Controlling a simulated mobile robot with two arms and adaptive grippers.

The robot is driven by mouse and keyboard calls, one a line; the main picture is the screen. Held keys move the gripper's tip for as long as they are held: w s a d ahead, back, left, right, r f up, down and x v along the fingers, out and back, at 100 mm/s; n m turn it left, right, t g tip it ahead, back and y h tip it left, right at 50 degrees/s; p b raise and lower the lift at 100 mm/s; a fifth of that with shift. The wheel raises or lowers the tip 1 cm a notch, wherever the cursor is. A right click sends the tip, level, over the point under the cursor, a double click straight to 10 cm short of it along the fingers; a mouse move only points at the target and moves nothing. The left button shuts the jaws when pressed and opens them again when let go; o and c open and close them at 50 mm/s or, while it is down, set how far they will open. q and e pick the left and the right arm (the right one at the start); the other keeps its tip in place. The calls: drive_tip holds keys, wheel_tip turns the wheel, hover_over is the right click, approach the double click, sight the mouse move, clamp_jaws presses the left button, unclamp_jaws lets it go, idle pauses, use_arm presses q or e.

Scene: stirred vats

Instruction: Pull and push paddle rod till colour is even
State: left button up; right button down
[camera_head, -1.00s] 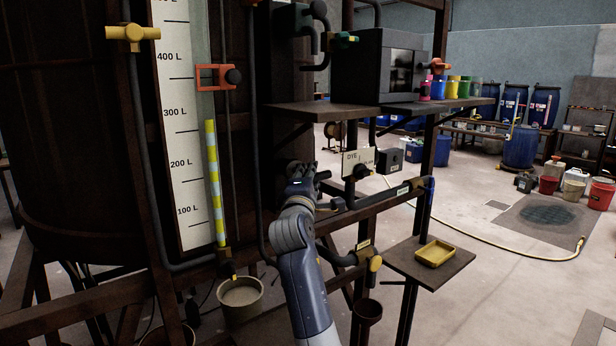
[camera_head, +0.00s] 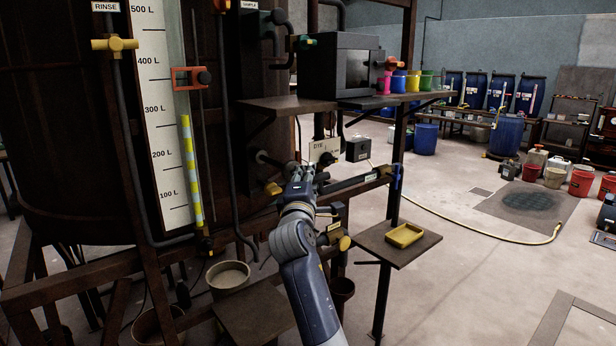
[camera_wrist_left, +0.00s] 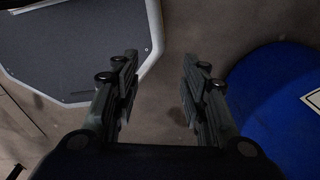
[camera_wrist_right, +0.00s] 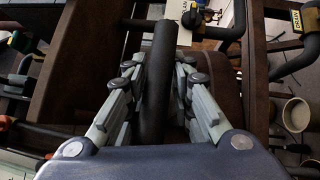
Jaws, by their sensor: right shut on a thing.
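My right gripper (camera_head: 300,178) is in front of the vat (camera_head: 70,130), beside the DYE sign. In the right wrist view my right gripper (camera_wrist_right: 155,100) is shut around a dark round bar, the paddle rod's grip (camera_wrist_right: 158,70). In the head view a short dark rod (camera_head: 273,162) shows between the vat wall and that gripper. The sight tube with yellow and white bands (camera_head: 190,165) stands beside the litre scale (camera_head: 160,110). The vat's inside is hidden. My left gripper (camera_wrist_left: 160,90) is open and empty in the left wrist view.
A shelf (camera_head: 285,104) with a dark box (camera_head: 340,66) and coloured cups is above my right gripper. A side shelf (camera_head: 420,243) holds a yellow tray (camera_head: 404,235). A bucket (camera_head: 228,277) is below the tube. A blue drum (camera_wrist_left: 280,100) is close to my left gripper.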

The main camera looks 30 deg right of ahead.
drive_tip(key=shift+w+f, duration=0.15)
drive_tip(key=shift+f, duration=0.05)
drive_tip(key=c, duration=1.6)
unclamp_jaws()
drive_tip(key=shift+o, duration=0.9)
drive_tip(key=shift+w, duration=0.1)
drive_tip(key=shift+a, duration=0.1)
use_arm(q)
drive_tip(key=shift+t, duration=0.3)
drive_tip(key=w, duration=0.4)
use_arm(e)
drive_tip(key=v, duration=1.1)
drive_tip(key=shift+s+a, duration=0.2)
drive_tip(key=shift+s, duration=0.15)
drive_tip(key=shift+c, duration=0.3)
